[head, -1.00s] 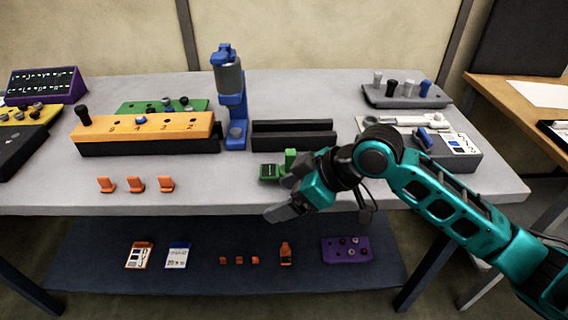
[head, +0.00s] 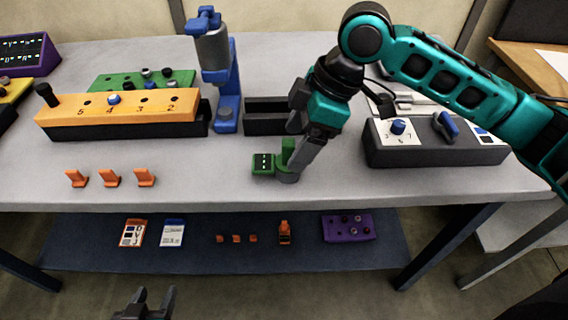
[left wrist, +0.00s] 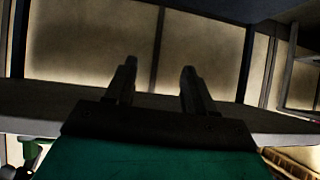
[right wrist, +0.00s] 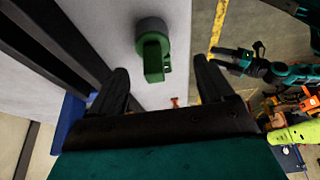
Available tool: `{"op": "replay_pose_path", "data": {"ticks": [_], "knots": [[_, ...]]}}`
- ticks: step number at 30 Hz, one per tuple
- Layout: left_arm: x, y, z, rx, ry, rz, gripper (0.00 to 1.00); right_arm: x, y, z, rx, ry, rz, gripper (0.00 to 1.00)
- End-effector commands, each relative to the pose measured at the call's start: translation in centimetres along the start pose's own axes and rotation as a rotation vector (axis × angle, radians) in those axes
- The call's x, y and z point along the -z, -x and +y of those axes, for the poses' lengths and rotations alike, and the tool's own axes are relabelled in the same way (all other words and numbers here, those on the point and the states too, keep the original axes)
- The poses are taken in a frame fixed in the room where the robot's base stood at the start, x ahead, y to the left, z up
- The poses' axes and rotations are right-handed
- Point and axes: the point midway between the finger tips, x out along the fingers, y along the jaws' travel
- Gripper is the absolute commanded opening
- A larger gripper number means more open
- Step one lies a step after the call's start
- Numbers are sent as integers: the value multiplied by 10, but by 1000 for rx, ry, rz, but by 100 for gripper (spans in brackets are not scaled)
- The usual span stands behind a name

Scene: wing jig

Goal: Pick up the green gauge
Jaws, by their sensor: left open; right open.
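The green gauge (head: 288,148) stands near the front edge of the grey bench, with a green block with a dark face beside it and a grey round part at its foot. In the right wrist view the gauge (right wrist: 154,58) shows ahead, between the lines of the two fingers. My right gripper (head: 297,166) points down at the gauge, open, with its fingers partly covering it; contact cannot be told. My left gripper (head: 147,298) is open and empty, low in front of the bench. In the left wrist view it faces the bench edge.
A blue press (head: 226,92) and black rails (head: 267,117) stand behind the gauge. A grey box with knobs (head: 435,143) is to the right. Orange clips (head: 110,179) lie left, before an orange block (head: 120,118). A lower shelf (head: 262,244) holds small parts. Bench around the clips is clear.

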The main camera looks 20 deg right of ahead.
Motion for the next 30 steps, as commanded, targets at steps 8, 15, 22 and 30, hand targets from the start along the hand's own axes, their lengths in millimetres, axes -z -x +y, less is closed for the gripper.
{"op": "replay_pose_path", "data": {"ticks": [8, 15, 22, 30], "knots": [[-5, -2, 0, 0, -1, -4, 54, 0, -22, 1, -1, -1, 1, 81], [-12, -6, 1, -3, 0, -12, 54, -4, -54, 7, 1, 0, 2, 81], [-2, -9, 4, -12, -1, 6, 54, -3, -69, 7, -2, 0, 2, 81], [1, -9, 4, -12, -1, 13, 54, -3, -68, 7, -2, 0, 2, 66]]}}
